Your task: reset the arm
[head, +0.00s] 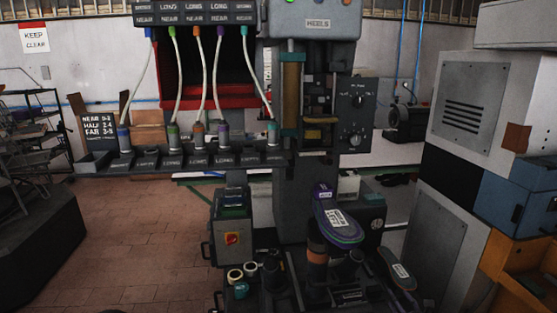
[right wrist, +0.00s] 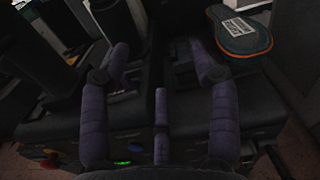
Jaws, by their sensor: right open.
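The heel press stands in the middle of the head view, its grey head (head: 318,22) marked HEELS. A purple-and-green shoe piece (head: 340,222) with a white label sits tilted below the press. A second labelled sole (head: 398,270) lies lower right. Dark machine parts lie beyond the fingers. A sole with a teal and orange rim (right wrist: 238,32) and a white label is at upper right, apart from the fingers. I cannot make out my left gripper.
A rail with labelled sockets (head: 185,160) and hanging tubes runs left of the press. A control box with a red switch (head: 232,238) stands below it. A grey cabinet (head: 475,95) and blue box (head: 515,195) crowd the right. Brick floor (head: 130,230) is open at left.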

